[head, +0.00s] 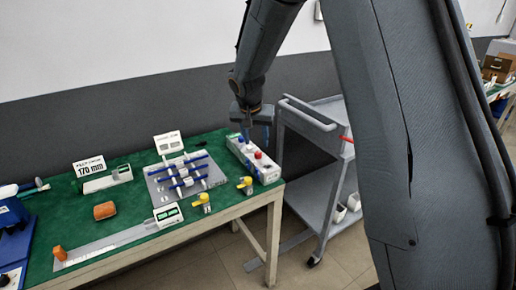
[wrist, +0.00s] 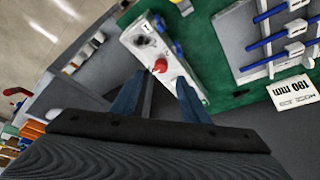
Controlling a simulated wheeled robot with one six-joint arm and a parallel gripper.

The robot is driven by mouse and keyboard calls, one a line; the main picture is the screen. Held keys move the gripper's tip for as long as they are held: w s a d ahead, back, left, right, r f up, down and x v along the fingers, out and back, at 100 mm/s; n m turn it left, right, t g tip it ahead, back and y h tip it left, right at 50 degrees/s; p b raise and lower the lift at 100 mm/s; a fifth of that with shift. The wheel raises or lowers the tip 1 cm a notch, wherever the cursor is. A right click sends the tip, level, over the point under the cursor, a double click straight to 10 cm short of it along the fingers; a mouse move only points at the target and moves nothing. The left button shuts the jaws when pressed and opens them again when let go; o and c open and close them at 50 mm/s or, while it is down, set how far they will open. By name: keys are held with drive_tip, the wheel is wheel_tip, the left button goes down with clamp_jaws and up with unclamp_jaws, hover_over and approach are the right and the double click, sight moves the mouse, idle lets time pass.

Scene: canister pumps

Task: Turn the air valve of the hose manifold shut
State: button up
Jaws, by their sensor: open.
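The likely hose manifold is a grey plate (head: 158,193) with crossing blue tubes (head: 187,161) and white blocks, on the green bench top; its blue tubes also show at the upper right of the wrist view (wrist: 283,38). I cannot tell which part is its air valve. Two yellow valve-like pieces (head: 202,200) (head: 245,184) stand at the bench's front edge. A white box (head: 266,170) with a red knob (head: 258,155) lies right of the plate. My gripper (head: 255,137) is open and empty above the box; the wrist view shows the red knob (wrist: 160,66) beyond its blue fingers (wrist: 158,94).
A grey trolley (head: 310,120) stands right of the bench. On the bench are a white card (head: 168,142), a "170 mm" card (head: 90,167), an orange block (head: 104,210) and a caliper (head: 115,243). Bare green top lies around the orange block.

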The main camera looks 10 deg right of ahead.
sight(258, 153)
drive_tip(key=shift+w+p+x, duration=0.2)
drive_tip(key=shift+p+x, duration=0.6)
drive_tip(key=shift+x, duration=3.15)
drive_tip(key=shift+r, duration=0.1)
drive_tip(key=c, duration=1)
